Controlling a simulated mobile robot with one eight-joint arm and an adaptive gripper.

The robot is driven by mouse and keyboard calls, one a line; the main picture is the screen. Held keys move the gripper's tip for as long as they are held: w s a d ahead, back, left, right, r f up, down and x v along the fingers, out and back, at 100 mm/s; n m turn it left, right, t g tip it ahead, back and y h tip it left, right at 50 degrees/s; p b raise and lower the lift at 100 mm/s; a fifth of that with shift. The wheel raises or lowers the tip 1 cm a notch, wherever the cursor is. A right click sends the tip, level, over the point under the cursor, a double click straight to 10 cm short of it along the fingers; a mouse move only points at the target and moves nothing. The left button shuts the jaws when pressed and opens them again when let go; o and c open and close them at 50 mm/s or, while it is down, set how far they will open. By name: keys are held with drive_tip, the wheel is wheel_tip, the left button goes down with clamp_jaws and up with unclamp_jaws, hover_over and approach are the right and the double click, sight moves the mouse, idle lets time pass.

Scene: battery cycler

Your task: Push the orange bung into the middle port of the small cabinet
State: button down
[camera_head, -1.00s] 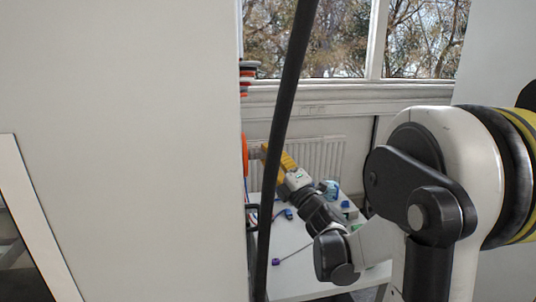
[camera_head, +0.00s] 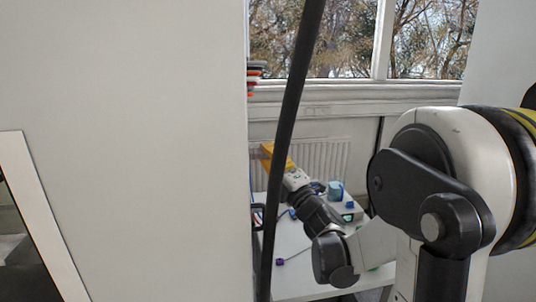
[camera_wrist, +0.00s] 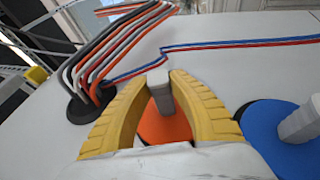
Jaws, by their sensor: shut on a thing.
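My gripper (camera_wrist: 159,82) has yellow ribbed fingers, shut on the grey handle of the orange bung (camera_wrist: 165,127) in the wrist view. The bung's orange disc shows between the fingers, partly hidden by them and the white gripper body. I cannot tell how far the bung sits into a port. A pale grey cabinet face (camera_wrist: 225,65) lies behind it. In the head view my gripper (camera_head: 266,150) is at the edge of a large white panel, and the bung cannot be made out there.
In the wrist view a blue disc with a grey handle (camera_wrist: 284,124) is close on the right. A black cable gland (camera_wrist: 92,103) with several cables is on the left. Red and blue cables (camera_wrist: 230,44) cross behind. In the head view a white table (camera_head: 300,280) bears small items.

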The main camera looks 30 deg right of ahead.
drive_tip(key=shift+w+a, duration=0.2)
drive_tip(key=shift+a, duration=0.35)
idle(0.4)
unclamp_jaws()
idle(0.3)
drive_tip(key=shift+s, duration=0.15)
drive_tip(key=b+v, duration=0.3)
drive_tip(key=v, duration=0.7)
drive_tip(key=shift+s+f, duration=0.2)
drive_tip(key=shift+s, duration=0.1)
idle(0.8)
idle(0.4)
